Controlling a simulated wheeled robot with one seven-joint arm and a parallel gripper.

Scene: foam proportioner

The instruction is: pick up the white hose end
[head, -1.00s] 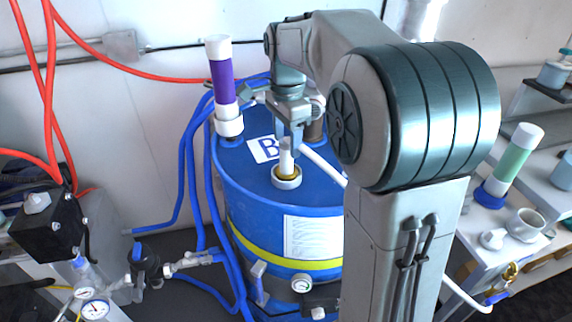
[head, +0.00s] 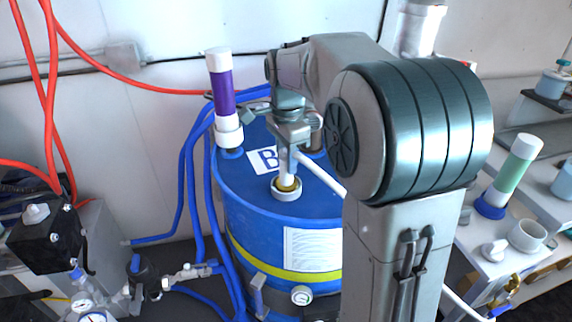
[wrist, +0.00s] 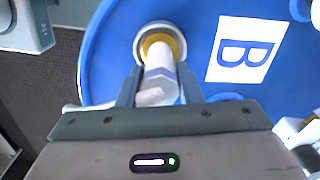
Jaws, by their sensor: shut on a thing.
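The white hose end (head: 286,167) stands upright over a white collar with a yellow inside (head: 287,188) on top of the blue drum (head: 235,180). My gripper (head: 287,152) comes from above with its fingers on the hose end. In the wrist view, my gripper (wrist: 160,88) has one finger on each side of the hose end (wrist: 158,68), and is shut on it. The lower tip of the hose end meets the yellow inside of the collar (wrist: 158,38). I cannot tell how deep it sits in there.
A purple cylinder with white ends (head: 222,92) stands at the drum's left rim. A label with a B (head: 264,159) lies beside the collar. Blue hoses (head: 188,190) run down the drum's left side. A green cylinder (head: 515,162) and a cup (head: 527,235) stand at right.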

